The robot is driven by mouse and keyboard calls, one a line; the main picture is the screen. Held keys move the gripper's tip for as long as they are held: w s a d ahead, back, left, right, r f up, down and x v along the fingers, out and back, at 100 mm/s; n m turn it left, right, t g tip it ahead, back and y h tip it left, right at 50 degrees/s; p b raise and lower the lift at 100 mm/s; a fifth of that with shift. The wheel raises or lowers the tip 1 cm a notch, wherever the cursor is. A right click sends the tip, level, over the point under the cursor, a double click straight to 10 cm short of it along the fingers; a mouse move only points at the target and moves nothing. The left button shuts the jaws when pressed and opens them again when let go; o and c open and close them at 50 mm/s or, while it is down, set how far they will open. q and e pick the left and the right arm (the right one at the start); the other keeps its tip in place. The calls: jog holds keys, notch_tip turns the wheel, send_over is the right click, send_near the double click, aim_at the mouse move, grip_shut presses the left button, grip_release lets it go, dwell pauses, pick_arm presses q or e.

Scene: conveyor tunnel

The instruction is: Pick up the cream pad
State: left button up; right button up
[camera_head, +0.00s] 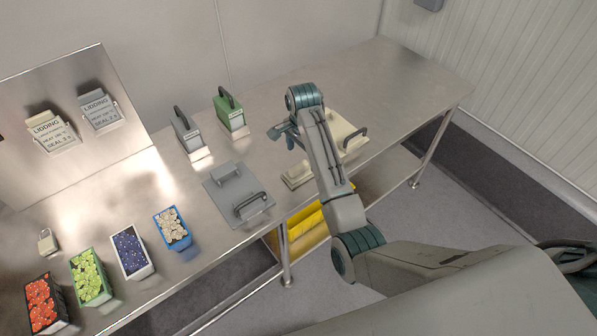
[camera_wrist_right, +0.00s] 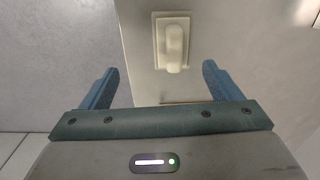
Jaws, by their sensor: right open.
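The cream pad (camera_head: 297,173), a flat piece with a raised grip, lies near the front edge of the steel table, just left of my right forearm, which may hide part of it. In the right wrist view a cream pad (camera_wrist_right: 174,48) with a rounded grip lies ahead of the fingers, roughly centred between them and apart from both. My right gripper (camera_head: 283,132) is open and empty above the table, left of its wrist; it also shows in the right wrist view (camera_wrist_right: 160,88). My left gripper is not in view.
A cream plate with a dark handle (camera_head: 355,139) lies behind my arm. A grey plate (camera_head: 222,190) with a dark handle lies to the left. Green (camera_head: 231,113) and grey (camera_head: 187,134) handled blocks stand behind. Several filled trays sit at the left. The table's far right is clear.

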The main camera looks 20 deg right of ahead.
aim_at(299, 165)
jog(key=shift+w+a+r, duration=0.2)
jog(key=shift+w+r, duration=0.2)
jog(key=shift+w, duration=0.2)
jog(key=shift+w+a+f+m, duration=0.1)
jog(key=shift+f+m, duration=0.05)
jog(key=shift+m, duration=0.15)
notch_tip(299, 165, down, 4)
jog(key=shift+f+p, duration=0.2)
jog(key=shift+p, duration=0.35)
jog(key=f, duration=0.1)
jog(key=f+p, duration=0.1)
jog(key=f, duration=0.3)
jog(key=shift+w+p, duration=0.35)
jog(key=shift+w, duration=0.05)
jog(key=shift+f, duration=0.35)
jog(key=c, duration=1.1)
